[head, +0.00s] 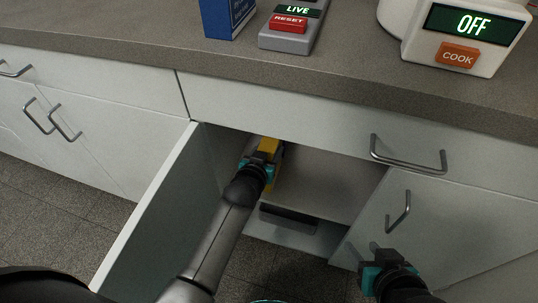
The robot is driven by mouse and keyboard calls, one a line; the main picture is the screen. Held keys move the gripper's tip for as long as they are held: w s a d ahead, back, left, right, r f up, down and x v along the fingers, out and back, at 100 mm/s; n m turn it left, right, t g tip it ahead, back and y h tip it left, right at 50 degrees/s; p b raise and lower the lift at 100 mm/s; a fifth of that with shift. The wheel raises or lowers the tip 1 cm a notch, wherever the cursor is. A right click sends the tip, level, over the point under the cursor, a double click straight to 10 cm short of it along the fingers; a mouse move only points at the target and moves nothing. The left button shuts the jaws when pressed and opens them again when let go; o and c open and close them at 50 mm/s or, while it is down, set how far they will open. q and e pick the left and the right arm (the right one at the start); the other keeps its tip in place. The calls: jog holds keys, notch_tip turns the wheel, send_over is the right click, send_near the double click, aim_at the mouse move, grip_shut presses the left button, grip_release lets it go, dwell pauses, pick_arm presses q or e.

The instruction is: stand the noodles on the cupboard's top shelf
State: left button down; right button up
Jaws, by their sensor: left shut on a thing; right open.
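The noodles (270,146), a yellow pack, are in the open cupboard at its left side, partly hidden by my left gripper. My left gripper (264,158) reaches into the cupboard and is shut on the noodles. The top shelf (325,185) shows as a pale board under and to the right of the noodles. I cannot tell whether the pack touches it. My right gripper (379,256) is open and empty, low in front of the closed cupboard door.
The open cupboard door (160,215) stands left of my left arm. The closed door (425,230) is to the right. A dark object (288,216) shows below the shelf. On the counter (330,78) are a blue box (226,15), a reset device (291,24) and a cooker (463,38).

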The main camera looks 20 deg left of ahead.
pick_arm(q)
jog(key=shift+f+b, duration=0.35)
jog(key=shift+f, duration=0.1)
pick_arm(e)
jog(key=shift+w+a+t+y, duration=0.5)
jog(key=shift+w+a+t, duration=0.15)
jog(key=shift+a+t, duration=0.3)
pick_arm(q)
jog(key=shift+f, duration=0.1)
pick_arm(e)
jog(key=shift+a, duration=0.1)
pick_arm(q)
jog(key=c, duration=0.7)
grip_release()
jog(key=shift+f, duration=0.2)
jog(key=o, duration=0.5)
pick_arm(e)
jog(key=shift+a, duration=0.1)
pick_arm(q)
jog(key=shift+r, duration=0.15)
